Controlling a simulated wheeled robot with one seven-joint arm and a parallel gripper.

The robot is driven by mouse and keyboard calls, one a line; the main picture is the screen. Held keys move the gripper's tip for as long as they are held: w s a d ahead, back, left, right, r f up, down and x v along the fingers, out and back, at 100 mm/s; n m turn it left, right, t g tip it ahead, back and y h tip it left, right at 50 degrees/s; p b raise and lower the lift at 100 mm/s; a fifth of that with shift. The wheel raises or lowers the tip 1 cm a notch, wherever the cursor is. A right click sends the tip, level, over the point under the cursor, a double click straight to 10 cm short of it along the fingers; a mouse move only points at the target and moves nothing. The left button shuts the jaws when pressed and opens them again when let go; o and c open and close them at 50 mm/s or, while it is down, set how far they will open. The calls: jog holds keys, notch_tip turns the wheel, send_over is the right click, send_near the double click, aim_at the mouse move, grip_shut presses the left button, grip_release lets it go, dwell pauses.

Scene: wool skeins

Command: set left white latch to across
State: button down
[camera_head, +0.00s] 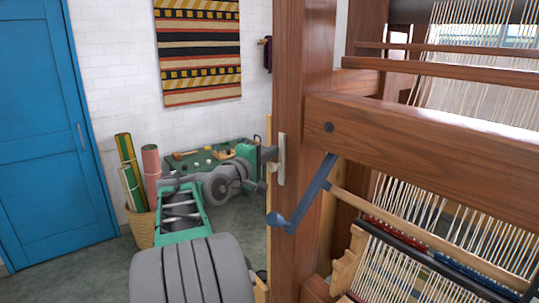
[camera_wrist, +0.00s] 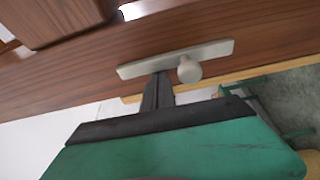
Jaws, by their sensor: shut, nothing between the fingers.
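The white latch (camera_head: 281,158) is a pale upright bar on the left face of the loom's front wooden post. In the wrist view, the latch (camera_wrist: 215,52) is a flat bar lying along the post's grain, with a round pale knob (camera_wrist: 189,70) standing out from it. My gripper (camera_head: 269,154) is beside the latch in the head view. In the wrist view, the dark fingers of my gripper (camera_wrist: 158,82) are together and empty. Their tips are at the bar's lower edge, left of the knob; I cannot tell whether they touch.
The wooden post (camera_head: 300,60) and crossbeam (camera_head: 430,145) of the loom fill the right side. A blue crank lever (camera_head: 308,195) hangs close right of the latch. Floor at left is clear.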

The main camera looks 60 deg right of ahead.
aim_at(284, 154)
jog(key=shift+s+a+f, duration=0.1)
jog(key=shift+s, duration=0.05)
jog(key=shift+m+b, duration=0.3)
jog(key=shift+b, duration=0.1)
jog(key=shift+s, duration=0.1)
jog(key=s+m+b, duration=0.1)
jog(key=b, duration=0.2)
jog(key=a+m+h+b, duration=0.1)
jog(key=b, duration=0.2)
jog(key=shift+s+f+m, duration=0.3)
jog(key=shift+s+f, duration=0.05)
jog(key=shift+s, duration=0.05)
jog(key=shift+s+a+r+m+h+b, duration=0.1)
jog(key=shift+s+a+m+h+b, duration=0.35)
jog(key=shift+b, duration=0.65)
jog(key=shift+s+r+y+b, duration=0.1)
jog(key=shift+s+y+b, duration=0.15)
jog(key=shift+s+b, duration=0.2)
